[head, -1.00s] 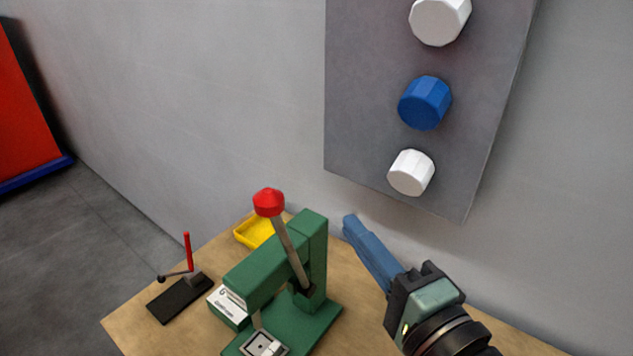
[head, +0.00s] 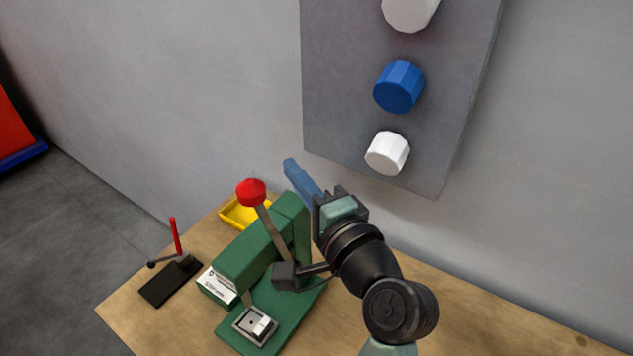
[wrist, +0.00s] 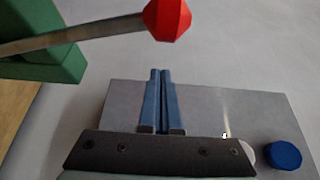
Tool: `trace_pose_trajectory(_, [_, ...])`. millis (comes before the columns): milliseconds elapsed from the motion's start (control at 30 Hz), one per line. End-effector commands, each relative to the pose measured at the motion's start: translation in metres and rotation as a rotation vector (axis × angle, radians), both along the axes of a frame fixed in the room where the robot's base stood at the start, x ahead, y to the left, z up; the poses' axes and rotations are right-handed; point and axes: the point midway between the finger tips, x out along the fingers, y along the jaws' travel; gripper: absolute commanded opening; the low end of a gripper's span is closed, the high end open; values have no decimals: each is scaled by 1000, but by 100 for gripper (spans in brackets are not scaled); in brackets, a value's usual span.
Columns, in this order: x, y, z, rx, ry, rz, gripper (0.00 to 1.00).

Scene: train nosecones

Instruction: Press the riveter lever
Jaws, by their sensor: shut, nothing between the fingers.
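The green riveter (head: 265,255) stands on the wooden table. Its lever (head: 273,232) is a grey bar that slants up to a red knob (head: 251,192). In the wrist view the knob (wrist: 167,19) is at the top centre, with the lever (wrist: 75,36) running left to the green body (wrist: 40,68). My gripper (head: 291,166) has blue fingers closed together with nothing between them. In the head view it is behind and right of the knob, close to the wall. In the wrist view the fingers (wrist: 158,75) point up toward the knob, with a visible gap.
A grey wall panel (head: 345,100) with a blue knob (head: 399,87) and white knobs (head: 387,153) hangs above. A yellow tray (head: 237,213) lies behind the riveter. A small black tool with a red handle (head: 174,237) is at left. The table's right side (head: 480,325) is clear.

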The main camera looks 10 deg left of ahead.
Motion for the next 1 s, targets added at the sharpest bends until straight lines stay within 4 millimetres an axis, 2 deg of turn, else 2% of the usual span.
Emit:
trace_pose_trajectory(100, [-17,6,1,-2,4,0,0])
trace_pose_trajectory(300, [-30,13,0,-1,2,-1,0])
trace_pose_trajectory(800, [-33,15,-2,-1,-1,-1,0])
trace_pose_trajectory(1000, [-37,28,-7,-13,-37,2,0])
